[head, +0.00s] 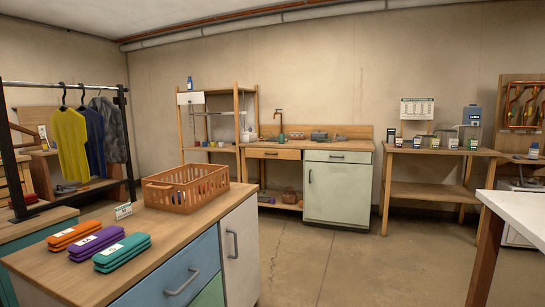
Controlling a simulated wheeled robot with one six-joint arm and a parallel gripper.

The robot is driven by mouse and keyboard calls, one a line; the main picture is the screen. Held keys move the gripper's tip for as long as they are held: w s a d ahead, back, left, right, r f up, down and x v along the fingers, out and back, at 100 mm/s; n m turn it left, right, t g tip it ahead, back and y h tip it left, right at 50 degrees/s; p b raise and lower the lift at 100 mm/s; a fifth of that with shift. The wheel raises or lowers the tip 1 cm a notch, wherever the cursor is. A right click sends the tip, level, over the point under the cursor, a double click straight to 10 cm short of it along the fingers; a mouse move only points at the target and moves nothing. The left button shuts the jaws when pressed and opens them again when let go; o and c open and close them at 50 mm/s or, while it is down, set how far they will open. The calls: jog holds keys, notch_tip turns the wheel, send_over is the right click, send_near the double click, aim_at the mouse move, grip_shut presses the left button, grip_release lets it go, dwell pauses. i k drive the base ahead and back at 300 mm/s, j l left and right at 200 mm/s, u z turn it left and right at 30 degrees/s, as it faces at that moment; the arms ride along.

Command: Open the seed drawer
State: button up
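No drawer shows a readable seed label, so I cannot tell which is the seed drawer. A wooden drawer (275,154) with a dark handle sits under the back workbench top and looks shut. A blue drawer (177,278) with a grey bar handle is in the near cabinet at lower left and looks shut. Below it is part of a green drawer front (209,293). A small white drawer front (190,98) is high on the wooden shelf unit. My gripper is not in view.
An orange crate (170,203) and several coloured cases (97,241) are on the near cabinet. A pale green cupboard (338,190) stands by the back wall. A white table (520,208) is at right. The concrete floor (340,262) between is clear.

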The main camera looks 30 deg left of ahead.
aim_at(250, 152)
jog(key=i+j+u, duration=0.1)
jog(key=i, duration=2.2)
jog(key=i+u, duration=0.15)
jog(key=i, duration=0.65)
jog(key=i+l+u, duration=0.15)
jog(key=i, duration=0.7)
jog(key=i+j+u, duration=0.1)
jog(key=i+u, duration=0.2)
jog(key=i, duration=0.5)
jog(key=i+u, duration=0.25)
jog(key=i, duration=0.6)
jog(key=i+j, duration=0.75)
jog(key=i+z, duration=0.05)
jog(key=i, duration=0.05)
